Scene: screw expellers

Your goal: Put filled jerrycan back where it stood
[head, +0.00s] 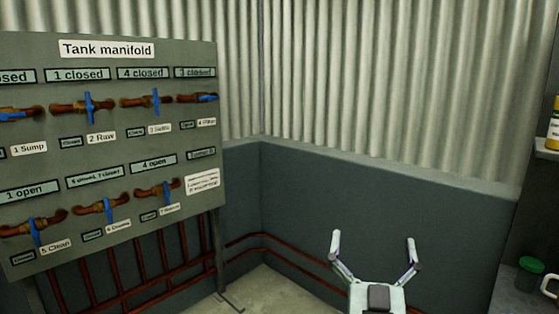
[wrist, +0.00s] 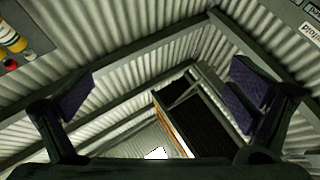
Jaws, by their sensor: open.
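My gripper (head: 374,252) is raised at the lower right of the head view, its two fingers spread wide with nothing between them. In the wrist view my gripper (wrist: 157,92) is also open and empty, facing the corrugated roof and walls. I see no jerrycan in either view.
A grey tank manifold board (head: 120,220) with blue-handled valves stands at the left. Red pipes (head: 290,246) run low along the dark wall. A shelf (head: 545,150) with a yellow bottle (head: 554,124) is at the right edge. A green-lidded jar (head: 529,275) stands below it.

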